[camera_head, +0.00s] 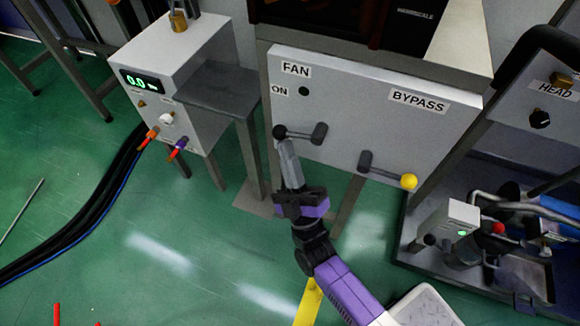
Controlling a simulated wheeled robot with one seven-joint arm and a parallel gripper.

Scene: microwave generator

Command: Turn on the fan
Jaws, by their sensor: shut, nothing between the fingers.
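The fan lever (300,134) is on the light grey panel (420,125) below the FAN label (296,69). It lies nearly level, with its black knob (279,131) at the left and its pivot block (319,133) at the right. An ON label (279,91) and a small dark round spot (304,91) are above the lever. My gripper (285,145) is shut and empty. Its fingertips are right below the black knob; I cannot tell whether they touch it.
A bypass lever (385,171) with a yellow knob (409,181) is to the right of my gripper. A box with a green display (142,81) and cables (88,205) are at the left. Pump equipment (470,240) stands at the right. Green floor (110,260) is open at lower left.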

